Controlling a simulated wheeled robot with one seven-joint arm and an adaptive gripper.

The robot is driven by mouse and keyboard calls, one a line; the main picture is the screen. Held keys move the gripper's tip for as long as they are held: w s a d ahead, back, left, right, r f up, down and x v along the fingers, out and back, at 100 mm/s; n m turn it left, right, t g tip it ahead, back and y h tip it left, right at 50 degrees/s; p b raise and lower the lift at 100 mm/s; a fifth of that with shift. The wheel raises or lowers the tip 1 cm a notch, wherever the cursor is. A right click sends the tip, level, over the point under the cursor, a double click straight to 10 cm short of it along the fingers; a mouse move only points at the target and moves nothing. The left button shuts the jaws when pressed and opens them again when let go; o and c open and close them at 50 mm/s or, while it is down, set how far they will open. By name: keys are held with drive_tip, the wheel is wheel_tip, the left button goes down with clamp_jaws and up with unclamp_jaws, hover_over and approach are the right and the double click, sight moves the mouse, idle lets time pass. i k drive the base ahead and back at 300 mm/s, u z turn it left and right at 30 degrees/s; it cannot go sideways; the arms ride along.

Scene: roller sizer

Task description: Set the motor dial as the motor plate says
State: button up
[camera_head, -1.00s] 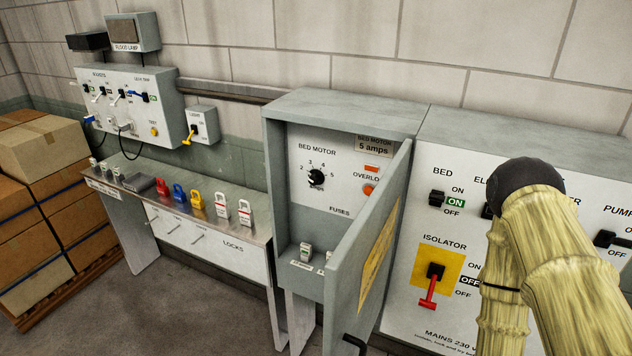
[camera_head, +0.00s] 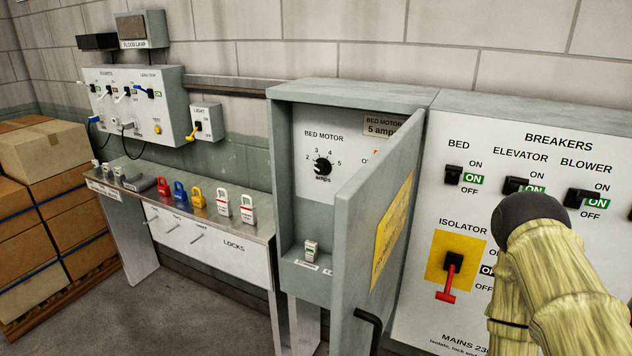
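The motor dial (camera_head: 323,168) is a black knob on the white BED MOTOR panel inside the open grey cabinet. Numbers 2, 3, 4 and 5 run around its top, with "amps" below. Its pointer is too small to read surely. The motor plate (camera_head: 383,125) at the panel's upper right reads BED MOTOR 5 amps, its right end covered by the cabinet door (camera_head: 362,225). My arm (camera_head: 545,270), in a pale yellow sleeve with a dark rounded joint, is at the lower right, in front of the breaker panel. My gripper is out of view.
The door stands open toward me, its black handle (camera_head: 369,325) low down. The breaker panel (camera_head: 412,290) with its red isolator handle (camera_head: 446,290) is right of it. A bench with padlocks (camera_head: 196,198) is left, boxes (camera_head: 45,150) farther left.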

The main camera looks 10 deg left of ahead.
sight(323, 166)
drive_tip(key=u, duration=0.55)
drive_tip(key=k, duration=1.25)
drive_tip(key=u, duration=1.35)
drive_tip(key=i, duration=1.85)
drive_tip(key=z, duration=0.9)
drive_tip(key=i, duration=0.6)
drive_tip(key=z, duration=0.45)
